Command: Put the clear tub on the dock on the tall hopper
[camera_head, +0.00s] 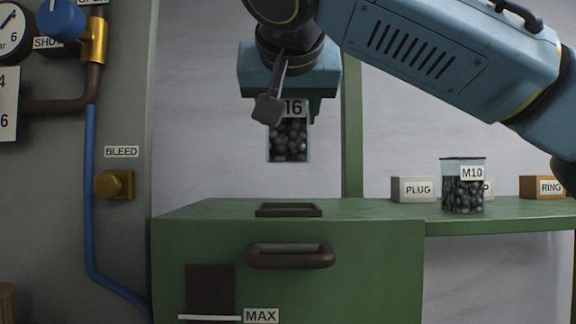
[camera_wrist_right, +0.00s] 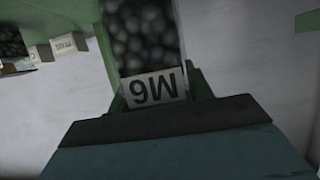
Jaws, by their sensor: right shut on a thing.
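My right gripper (camera_head: 290,99) is shut on a clear tub (camera_head: 289,142) filled with dark round pieces. The tub hangs roughly upright in the air, clear of the surfaces below. Its white label reads M6 upside down in the right wrist view (camera_wrist_right: 155,89); my wrist partly covers it in the head view. Below the tub is the green hopper (camera_head: 330,245), with a dark rectangular frame that looks like the dock (camera_head: 289,210) on its top. A visible gap separates tub and dock. My left gripper is out of view.
A green shelf (camera_head: 510,217) at the right holds a second clear tub labelled M10 (camera_head: 462,190), a PLUG box (camera_head: 413,190) and a RING box (camera_head: 542,188). A green post (camera_head: 352,150) stands behind the hopper. A grey panel with a BLEED knob (camera_head: 114,184) is at the left.

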